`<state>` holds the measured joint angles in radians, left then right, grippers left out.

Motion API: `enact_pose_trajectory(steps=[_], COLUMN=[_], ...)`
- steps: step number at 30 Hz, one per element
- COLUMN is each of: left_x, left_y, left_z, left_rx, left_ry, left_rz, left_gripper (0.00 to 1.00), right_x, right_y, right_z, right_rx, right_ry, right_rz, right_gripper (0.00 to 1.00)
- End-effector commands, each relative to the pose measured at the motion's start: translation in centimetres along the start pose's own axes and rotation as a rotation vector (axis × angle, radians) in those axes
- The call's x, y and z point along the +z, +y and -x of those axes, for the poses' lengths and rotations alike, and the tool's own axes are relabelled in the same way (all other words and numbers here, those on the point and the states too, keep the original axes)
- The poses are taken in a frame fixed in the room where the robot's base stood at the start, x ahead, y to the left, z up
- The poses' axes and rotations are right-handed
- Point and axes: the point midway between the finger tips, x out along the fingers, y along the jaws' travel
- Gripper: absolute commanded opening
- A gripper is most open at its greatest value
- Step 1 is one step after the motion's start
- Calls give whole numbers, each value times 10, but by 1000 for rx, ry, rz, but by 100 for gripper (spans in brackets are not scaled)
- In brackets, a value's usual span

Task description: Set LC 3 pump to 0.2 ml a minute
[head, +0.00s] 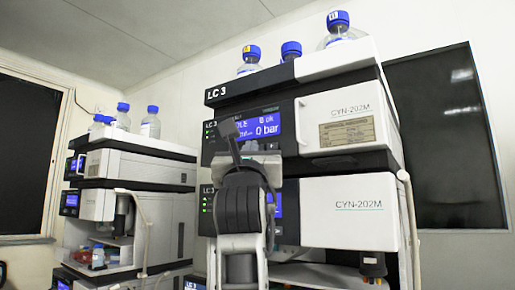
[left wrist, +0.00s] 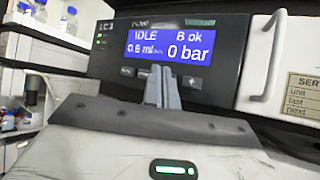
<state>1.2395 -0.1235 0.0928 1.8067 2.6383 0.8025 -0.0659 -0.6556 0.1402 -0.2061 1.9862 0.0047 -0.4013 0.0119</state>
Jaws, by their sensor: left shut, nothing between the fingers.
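The LC 3 pump (head: 345,110) is the top unit of the near stack in the head view, with a black panel on its left and a white door marked CYN-202M. Its blue display (left wrist: 160,45) reads IDLE, B ok, 0.6 ml/min and 0 bar in the left wrist view. A row of dark buttons runs below it; a button with a light mark (left wrist: 191,82) shows right of my fingers. My left gripper (head: 229,128) is shut and empty, its fingertips (left wrist: 158,78) just below the display, covering the middle of the row. I cannot tell whether they touch a button.
A similar unit (head: 345,205) sits below the pump. Blue-capped bottles (head: 291,51) stand on top. A curved white door handle (left wrist: 270,55) juts out right of the panel. Another stack (head: 140,165) stands at the left, and a dark window (head: 445,140) is at the right.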

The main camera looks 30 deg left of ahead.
Motion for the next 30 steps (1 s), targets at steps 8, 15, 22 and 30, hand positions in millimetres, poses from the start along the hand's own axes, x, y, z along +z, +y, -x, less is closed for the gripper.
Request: enact_pose_trajectory(steps=[8,15,22,30], left_x=[-2,-3,-3,0], left_y=[-2,-3,-3,1], left_z=[-3,-5,-4,2], left_rx=[0,0,0,1], left_ry=[0,0,0,0], left_rz=[0,0,0,0], left_gripper=[0,0,0,0], right_x=[-1,-2,-2,1], right_y=[0,0,0,0], right_z=[1,2,1,-1], right_rx=[0,0,0,0], right_ry=[0,0,1,1], right_rz=[0,0,0,0], right_gripper=[0,0,0,0])
